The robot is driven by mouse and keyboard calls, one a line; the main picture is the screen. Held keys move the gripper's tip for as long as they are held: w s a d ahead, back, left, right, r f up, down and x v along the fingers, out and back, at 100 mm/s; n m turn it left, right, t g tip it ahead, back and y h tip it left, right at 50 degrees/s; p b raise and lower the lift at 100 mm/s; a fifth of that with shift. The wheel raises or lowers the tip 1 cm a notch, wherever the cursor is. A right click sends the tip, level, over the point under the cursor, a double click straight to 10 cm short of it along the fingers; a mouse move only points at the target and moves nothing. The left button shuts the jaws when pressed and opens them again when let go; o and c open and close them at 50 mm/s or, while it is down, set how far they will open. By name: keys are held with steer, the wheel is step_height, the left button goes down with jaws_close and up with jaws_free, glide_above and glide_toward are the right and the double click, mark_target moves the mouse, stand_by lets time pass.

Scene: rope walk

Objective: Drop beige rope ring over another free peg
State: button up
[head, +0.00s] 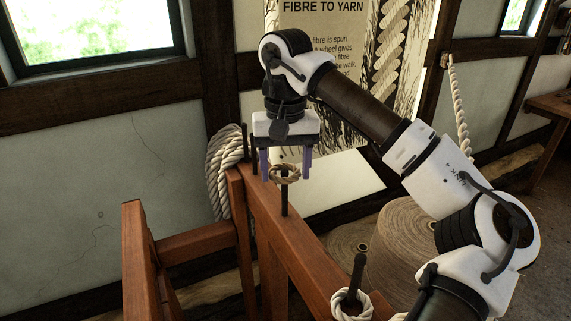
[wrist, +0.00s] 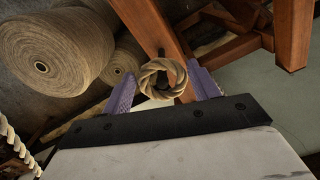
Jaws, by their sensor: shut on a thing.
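The beige rope ring (head: 285,174) is held between the purple fingertips of my gripper (head: 286,163), which point down over the wooden rail (head: 312,264). The wrist view shows the ring (wrist: 148,79) pinched between both fingers (wrist: 163,88). A dark upright peg (head: 284,202) stands on the rail directly below the ring in the head view. I cannot tell whether its tip is inside the ring. Another peg (head: 358,270) nearer the camera has a white rope ring (head: 340,302) around its base. Thin dark pegs (head: 254,150) stand farther back on the rail.
A pale rope coil (head: 226,160) hangs at the rail's far end. A wooden frame post (head: 138,262) stands to the left. Large twine spools (head: 395,240) stand on the floor to the right of the rail. A poster (head: 345,70) is on the wall behind.

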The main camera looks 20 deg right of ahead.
steer(key=shift+f+b, duration=2.2)
steer(key=shift+f, duration=1.3)
steer(key=o, duration=1)
steer(key=shift+r, duration=0.1)
step_height(320, 180, up, 14)
steer(key=shift+f, duration=0.2)
